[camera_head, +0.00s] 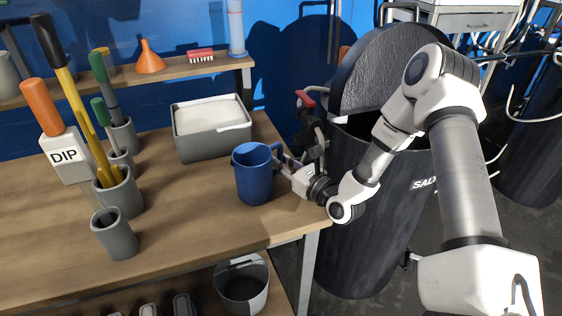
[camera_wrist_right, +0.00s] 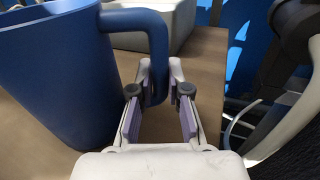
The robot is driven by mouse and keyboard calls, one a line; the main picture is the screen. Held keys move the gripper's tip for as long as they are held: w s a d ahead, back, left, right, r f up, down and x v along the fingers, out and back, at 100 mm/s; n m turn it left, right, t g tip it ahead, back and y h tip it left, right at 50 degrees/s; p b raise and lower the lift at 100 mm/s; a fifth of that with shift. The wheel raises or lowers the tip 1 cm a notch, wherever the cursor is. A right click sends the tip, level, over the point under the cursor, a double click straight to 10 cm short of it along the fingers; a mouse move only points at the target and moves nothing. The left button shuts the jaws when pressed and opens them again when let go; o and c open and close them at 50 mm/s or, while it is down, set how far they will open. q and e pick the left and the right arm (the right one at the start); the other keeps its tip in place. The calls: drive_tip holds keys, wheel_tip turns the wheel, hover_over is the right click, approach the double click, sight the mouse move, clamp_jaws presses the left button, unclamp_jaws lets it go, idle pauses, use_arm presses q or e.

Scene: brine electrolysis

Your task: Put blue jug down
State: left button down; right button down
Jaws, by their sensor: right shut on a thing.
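The blue jug (camera_head: 254,177) is upright at the right part of the wooden table, with its handle toward my right arm. From these views I cannot tell whether its base touches the table top. My right gripper (camera_head: 283,163) is shut on the jug's handle, reaching in from the right. In the right wrist view the blue jug (camera_wrist_right: 62,75) fills the left side, and its handle runs down between the fingers of the right gripper (camera_wrist_right: 158,92). My left gripper is not in view.
A grey bin (camera_head: 212,143) with white contents stands behind the jug. Grey cups with tools and a DIP sign (camera_head: 66,155) stand at the left. A large black barrel marked SALT (camera_head: 350,235) is right of the table (camera_head: 180,240). Table space left of the jug is clear.

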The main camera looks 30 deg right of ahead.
drive_tip(key=shift+f, duration=0.2)
drive_tip(key=c, duration=1.1)
unclamp_jaws()
drive_tip(key=shift+c, duration=0.2)
drive_tip(key=shift+r, duration=0.1)
drive_tip(key=shift+r+p, duration=0.25)
drive_tip(key=shift+p, duration=0.05)
drive_tip(key=s, duration=0.2)
drive_tip(key=s+d, duration=0.1)
drive_tip(key=s, duration=0.1)
drive_tip(key=shift+s+f, duration=0.1)
drive_tip(key=shift+s, duration=0.25)
drive_tip(key=s+p, duration=0.1)
drive_tip(key=s, duration=0.3)
drive_tip(key=s+d+p, duration=0.1)
drive_tip(key=s, duration=0.1)
drive_tip(key=shift+s+p, duration=0.3)
drive_tip(key=shift+s, duration=0.35)
